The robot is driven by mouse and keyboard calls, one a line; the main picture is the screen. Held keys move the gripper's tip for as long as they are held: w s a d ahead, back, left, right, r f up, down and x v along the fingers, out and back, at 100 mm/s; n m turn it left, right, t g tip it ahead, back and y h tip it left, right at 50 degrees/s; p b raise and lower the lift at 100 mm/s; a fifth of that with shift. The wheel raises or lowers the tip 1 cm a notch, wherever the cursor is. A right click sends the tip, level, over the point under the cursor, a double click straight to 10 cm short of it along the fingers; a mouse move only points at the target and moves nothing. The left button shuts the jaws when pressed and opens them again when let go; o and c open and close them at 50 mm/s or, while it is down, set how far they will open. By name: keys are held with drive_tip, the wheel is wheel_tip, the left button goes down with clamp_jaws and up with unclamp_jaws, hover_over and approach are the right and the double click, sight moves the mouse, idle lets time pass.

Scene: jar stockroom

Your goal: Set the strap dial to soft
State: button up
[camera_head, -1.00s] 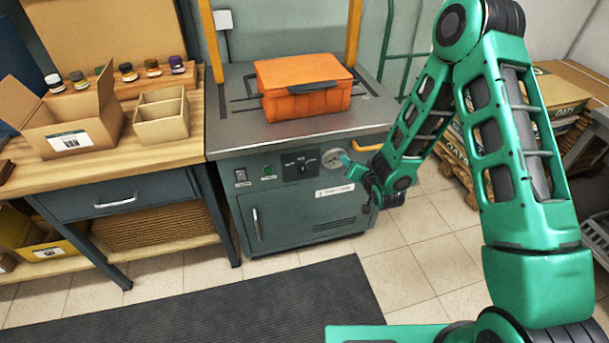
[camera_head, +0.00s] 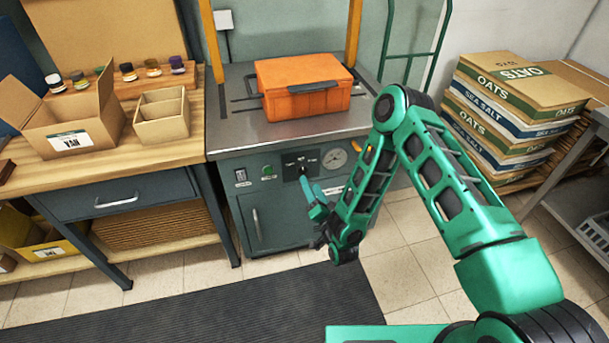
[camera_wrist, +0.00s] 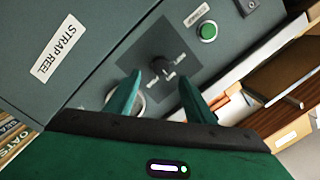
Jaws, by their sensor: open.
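The strap dial (camera_head: 303,169) is a small black knob on a dark square plate on the front of the grey strapping machine (camera_head: 285,225). In the wrist view the dial (camera_wrist: 160,66) shows just beyond the fingertips, roughly midway between them, with small white labels around it. I cannot read the labels or tell its setting surely. My gripper (camera_head: 308,185) is open, with its green fingers toward the plate from below. In the wrist view my gripper (camera_wrist: 159,80) has nothing between its fingers; whether it touches the dial I cannot tell.
A round gauge (camera_head: 334,158) is right of the dial, partly behind a finger in the wrist view. A green button (camera_head: 267,171) and a switch (camera_head: 241,177) are to its left. An orange case (camera_head: 300,90) sits on top. Stacked sacks (camera_head: 510,120) stand at right.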

sight(304, 171)
drive_tip(key=x, duration=0.7)
